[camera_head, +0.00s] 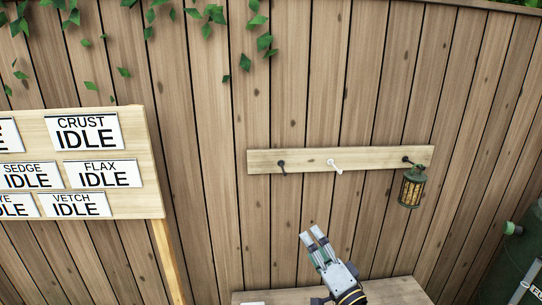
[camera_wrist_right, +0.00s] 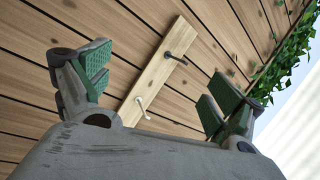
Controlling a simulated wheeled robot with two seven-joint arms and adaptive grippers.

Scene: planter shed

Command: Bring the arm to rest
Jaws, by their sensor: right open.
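My right gripper (camera_head: 315,236) is raised in front of the plank wall, below the hook rail, at the bottom middle of the head view. It is open and empty. In the right wrist view its two green-padded fingers (camera_wrist_right: 153,88) stand wide apart, with the hook rail (camera_wrist_right: 158,72) showing between them at some distance. Nothing lies between the pads. My left gripper is not in view.
The wooden rail (camera_head: 310,159) carries a dark hook (camera_head: 282,167), a white hook (camera_head: 334,166) and a lantern (camera_head: 412,187) hanging at its right end. A sign board (camera_head: 150,190) stands left. A wooden surface (camera_head: 395,291) lies below. A green object (camera_head: 513,228) is at the right edge.

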